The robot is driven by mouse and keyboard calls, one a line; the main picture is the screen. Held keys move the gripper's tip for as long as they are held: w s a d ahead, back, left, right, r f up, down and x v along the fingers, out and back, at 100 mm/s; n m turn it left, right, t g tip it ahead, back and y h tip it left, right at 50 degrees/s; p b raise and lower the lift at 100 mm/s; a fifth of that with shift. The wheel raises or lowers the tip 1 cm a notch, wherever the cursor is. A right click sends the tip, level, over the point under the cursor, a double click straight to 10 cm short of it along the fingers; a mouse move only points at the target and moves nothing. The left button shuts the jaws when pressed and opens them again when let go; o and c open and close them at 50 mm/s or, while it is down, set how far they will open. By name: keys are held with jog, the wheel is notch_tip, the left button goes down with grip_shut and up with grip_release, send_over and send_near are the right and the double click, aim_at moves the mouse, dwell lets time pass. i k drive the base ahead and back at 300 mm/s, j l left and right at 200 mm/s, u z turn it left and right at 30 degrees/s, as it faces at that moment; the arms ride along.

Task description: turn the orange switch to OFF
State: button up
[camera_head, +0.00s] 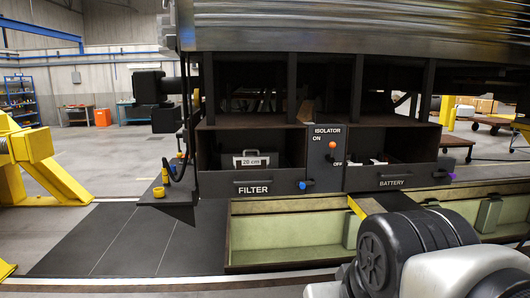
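The orange switch (332,145) is a small lever with a round orange knob on a dark panel marked ISOLATOR (322,168), under the railcar. Its knob is up, right of the ON label (319,138) and above the OFF label (337,164). The lever is small, so its exact angle is hard to tell. Part of my arm shows at the lower right, in front of the railcar and well apart from the switch. My gripper does not show in this view.
The FILTER drawer (250,190) with a grey case (249,160) is left of the panel; the BATTERY drawer (391,182) is right. Small blue (304,184) and purple (451,176) knobs sit on them. Green open trays (290,238) lie below. A yellow stand (45,165) is far left.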

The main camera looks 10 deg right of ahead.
aim_at(332, 152)
jog(key=i+l, duration=0.8)
jog(key=i, duration=0.15)
jog(key=i+l, duration=0.75)
jog(key=i, duration=0.15)
